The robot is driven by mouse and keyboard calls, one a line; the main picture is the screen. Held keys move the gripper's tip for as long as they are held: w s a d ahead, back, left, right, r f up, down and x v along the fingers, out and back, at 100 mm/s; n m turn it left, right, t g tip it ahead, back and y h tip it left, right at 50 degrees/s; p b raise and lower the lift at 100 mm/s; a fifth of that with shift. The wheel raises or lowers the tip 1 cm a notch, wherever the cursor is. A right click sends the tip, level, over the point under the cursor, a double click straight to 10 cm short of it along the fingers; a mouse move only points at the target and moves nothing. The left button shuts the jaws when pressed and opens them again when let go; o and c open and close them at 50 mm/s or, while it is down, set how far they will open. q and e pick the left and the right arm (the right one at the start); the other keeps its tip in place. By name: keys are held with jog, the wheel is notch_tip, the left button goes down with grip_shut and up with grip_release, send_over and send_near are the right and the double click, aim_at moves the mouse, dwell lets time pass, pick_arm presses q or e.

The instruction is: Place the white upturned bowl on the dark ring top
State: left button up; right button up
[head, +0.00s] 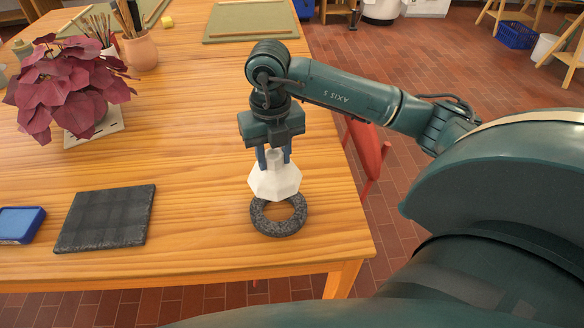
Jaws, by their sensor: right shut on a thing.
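The white upturned bowl (275,182) is faceted, with a narrow foot at its top. My right gripper (274,158) points down and is shut on that foot. The dark ring (264,223) is speckled and lies flat on the wooden table near its front right corner. The bowl hangs upright over the back part of the ring and hides some of it. I cannot tell how wide the gap between bowl and ring is. My left gripper is not in view.
A dark square slab (106,218) and a blue box (20,225) lie to the left on the table (200,150). A red-leaved plant (65,88) and a clay pot with brushes (140,52) stand farther back. A red chair (367,150) stands at the right edge.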

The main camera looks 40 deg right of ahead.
jog(key=shift+s+d+f, duration=0.1)
notch_tip(320, 180, down, 9)
jog(key=shift+p, duration=0.3)
jog(key=shift+f, duration=0.35)
jog(key=shift+f, duration=0.2)
jog(key=o, duration=0.9)
